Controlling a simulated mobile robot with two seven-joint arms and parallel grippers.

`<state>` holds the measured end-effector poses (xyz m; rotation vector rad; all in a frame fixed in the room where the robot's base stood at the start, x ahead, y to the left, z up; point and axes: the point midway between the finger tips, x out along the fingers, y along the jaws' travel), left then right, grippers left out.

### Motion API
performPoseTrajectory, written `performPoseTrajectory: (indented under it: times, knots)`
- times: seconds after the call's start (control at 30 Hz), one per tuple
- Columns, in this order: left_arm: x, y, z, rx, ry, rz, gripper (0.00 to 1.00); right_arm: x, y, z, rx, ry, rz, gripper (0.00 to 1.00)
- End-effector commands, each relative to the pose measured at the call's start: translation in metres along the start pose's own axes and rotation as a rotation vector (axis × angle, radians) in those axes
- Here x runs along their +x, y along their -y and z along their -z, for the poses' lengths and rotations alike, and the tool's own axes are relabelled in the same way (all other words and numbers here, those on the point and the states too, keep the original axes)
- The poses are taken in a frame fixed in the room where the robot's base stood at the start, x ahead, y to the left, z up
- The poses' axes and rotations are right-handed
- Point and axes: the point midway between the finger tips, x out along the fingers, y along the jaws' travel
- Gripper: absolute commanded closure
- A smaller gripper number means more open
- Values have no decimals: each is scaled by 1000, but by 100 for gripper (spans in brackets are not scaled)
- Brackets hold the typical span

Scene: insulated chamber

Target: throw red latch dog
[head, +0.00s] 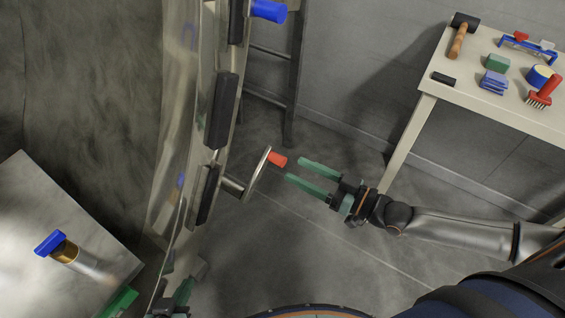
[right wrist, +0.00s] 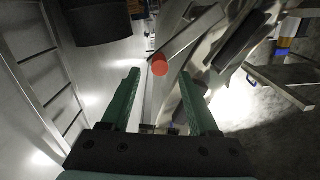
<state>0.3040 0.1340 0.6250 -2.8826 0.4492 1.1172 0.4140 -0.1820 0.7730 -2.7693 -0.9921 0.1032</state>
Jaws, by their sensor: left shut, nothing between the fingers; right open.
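The red latch dog's red grip (head: 278,159) sticks out from a metal lever (head: 257,173) on the edge of the chamber door. My right gripper (head: 292,170) is open, with its two green fingers pointing at the red grip just short of it. In the right wrist view the red grip (right wrist: 159,65) appears between and beyond the fingertips (right wrist: 158,78), with nothing held. My left gripper (head: 186,287) is shut and empty at the bottom of the head view, low beside the door edge and partly cut off.
A blue grip (head: 268,11) sits higher on the same door edge. A bench (head: 430,80) at upper right holds a mallet (head: 460,35), a red brush (head: 545,92) and other items. A metal surface (head: 100,225) at lower left carries a blue-capped cylinder (head: 75,257). Open floor lies under my right arm.

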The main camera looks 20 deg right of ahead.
Motion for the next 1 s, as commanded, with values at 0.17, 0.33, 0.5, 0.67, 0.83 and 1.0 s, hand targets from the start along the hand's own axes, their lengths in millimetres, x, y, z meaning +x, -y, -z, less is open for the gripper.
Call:
performPoseTrajectory:
  times: [0.17, 0.33, 0.5, 0.67, 0.83, 1.0]
  knots:
    - [2, 2, -6, 0, 7, 3, 100, 32, 0, 0, -1, -3, 2, 39]
    - [2, 2, -8, 1, 8, 4, 100, 48, 0, 0, 0, -1, 1, 39]
    - [2, 3, -8, 1, 7, 5, 100, 54, 0, 0, 0, 1, 0, 39]
    - [2, 3, -7, 1, 7, 5, 100, 54, 0, 0, 0, 2, 0, 39]
    - [2, 3, -7, 0, 7, 6, 100, 53, 0, 0, -1, 2, 0, 52]
    - [2, 3, -8, 0, 7, 6, 100, 53, 0, 0, -1, 1, 0, 72]
